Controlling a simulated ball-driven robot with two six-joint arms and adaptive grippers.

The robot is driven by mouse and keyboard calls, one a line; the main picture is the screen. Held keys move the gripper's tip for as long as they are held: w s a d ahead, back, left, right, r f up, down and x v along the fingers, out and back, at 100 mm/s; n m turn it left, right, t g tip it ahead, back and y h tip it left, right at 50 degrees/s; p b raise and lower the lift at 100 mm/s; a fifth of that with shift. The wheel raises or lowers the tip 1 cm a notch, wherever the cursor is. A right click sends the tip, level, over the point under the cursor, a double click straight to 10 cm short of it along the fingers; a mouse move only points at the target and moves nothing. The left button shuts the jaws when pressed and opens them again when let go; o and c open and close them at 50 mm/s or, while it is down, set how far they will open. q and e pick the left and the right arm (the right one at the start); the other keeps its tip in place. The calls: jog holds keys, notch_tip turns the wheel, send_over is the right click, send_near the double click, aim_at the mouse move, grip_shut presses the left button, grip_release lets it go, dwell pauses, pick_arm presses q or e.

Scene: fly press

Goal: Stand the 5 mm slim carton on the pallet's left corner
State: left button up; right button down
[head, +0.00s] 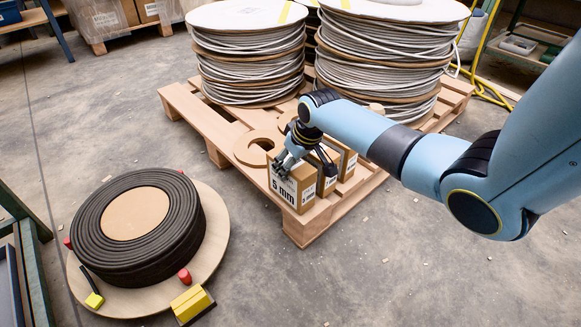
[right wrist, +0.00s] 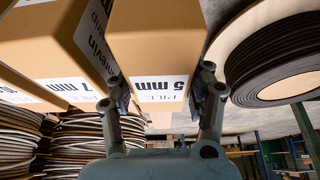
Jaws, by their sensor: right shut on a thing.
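The 5 mm slim carton (head: 284,190) is brown with a white label and stands upright at the pallet's near corner in the head view. Its label end also shows in the right wrist view (right wrist: 158,88), between the fingers. My right gripper (head: 304,165) comes down from above and is shut on this carton, a finger on each side. The wooden pallet (head: 190,117) lies beneath. Whether the carton's base touches the boards is hidden. My left gripper is not in view.
Other cartons (head: 346,162) stand close behind the 5 mm one; a 7 mm carton (right wrist: 62,88) is beside it. A wooden ring piece (head: 246,152) lies left of it. Tall cable coils (head: 248,62) fill the pallet's back. A black coil (head: 188,222) lies on a floor disc.

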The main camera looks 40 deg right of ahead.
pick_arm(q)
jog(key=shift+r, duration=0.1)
pick_arm(e)
jog(key=shift+w, duration=0.1)
jog(key=c, duration=0.8)
grip_release()
jog(key=shift+f, duration=0.1)
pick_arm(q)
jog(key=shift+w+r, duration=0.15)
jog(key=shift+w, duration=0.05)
